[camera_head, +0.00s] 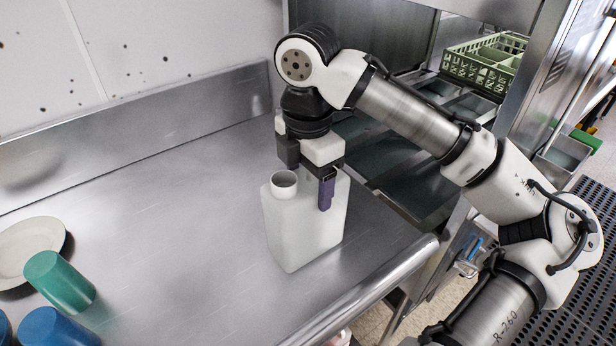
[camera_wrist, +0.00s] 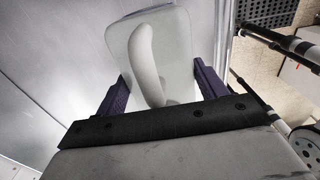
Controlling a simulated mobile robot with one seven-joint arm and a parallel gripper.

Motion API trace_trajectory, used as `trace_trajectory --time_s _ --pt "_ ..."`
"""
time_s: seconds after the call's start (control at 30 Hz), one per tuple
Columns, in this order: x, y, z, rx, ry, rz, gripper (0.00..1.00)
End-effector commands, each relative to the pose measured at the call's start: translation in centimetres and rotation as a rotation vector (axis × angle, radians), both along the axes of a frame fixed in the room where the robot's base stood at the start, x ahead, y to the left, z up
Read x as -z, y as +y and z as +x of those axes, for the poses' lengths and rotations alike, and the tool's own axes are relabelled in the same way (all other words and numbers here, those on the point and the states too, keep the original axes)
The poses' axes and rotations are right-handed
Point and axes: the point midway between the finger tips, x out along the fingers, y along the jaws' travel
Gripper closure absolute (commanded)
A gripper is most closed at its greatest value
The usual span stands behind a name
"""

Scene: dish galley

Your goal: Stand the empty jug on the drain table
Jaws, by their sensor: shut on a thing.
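A white, translucent jug (camera_head: 296,232) with an open round neck stands upright on the steel drain table (camera_head: 180,250), near its right end. Its base appears to touch the table. My gripper (camera_head: 308,188) is above the jug with its purple fingers lowered around the top of it, shut on it. In the wrist view the jug (camera_wrist: 182,52) lies between the two purple fingers of my gripper (camera_wrist: 160,88), with its curved handle in the middle. The inside of the jug cannot be seen.
A white plate (camera_head: 24,246), a teal cup (camera_head: 60,282) and blue cups (camera_head: 52,328) are at the table's left. A rounded rim (camera_head: 385,285) edges the front. A dark recessed section lies right of the table. A green rack (camera_head: 482,66) stands behind. The table's middle is clear.

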Motion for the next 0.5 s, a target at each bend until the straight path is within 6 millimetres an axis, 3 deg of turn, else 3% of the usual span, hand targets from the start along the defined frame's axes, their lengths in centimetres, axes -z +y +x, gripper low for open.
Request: trace_trajectory --time_s 0.03,0.2,0.5 --pt "0.18 0.02 0.00 -0.001 0.001 0.001 0.28" --pt "0.10 0.00 0.00 0.000 0.000 0.000 0.07" --pt "-0.07 -0.01 0.00 0.000 -0.001 -0.001 0.07"
